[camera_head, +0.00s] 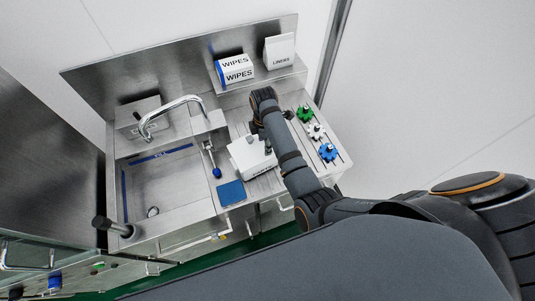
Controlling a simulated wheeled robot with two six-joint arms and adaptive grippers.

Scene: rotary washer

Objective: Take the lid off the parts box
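The white parts box (247,158) stands on the steel counter, right of the sink, with dark lettering on its front. Its top looks closed by a white lid, but my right arm covers its right side. My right arm comes in from the lower right, reaches past the box and bends back at the wrist. My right gripper (267,146) points down at the top of the box, mostly hidden behind the arm. I cannot tell whether its fingers touch the lid or are shut. My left gripper is not in view.
A sink with a curved faucet (172,108) is on the left. A blue pad (231,193) and a blue-tipped lever (213,165) are near the box. Green (304,113), white (317,131) and blue (328,152) knob-like parts sit right of my arm. Wipes boxes (236,70) and a liners box (280,51) stand behind.

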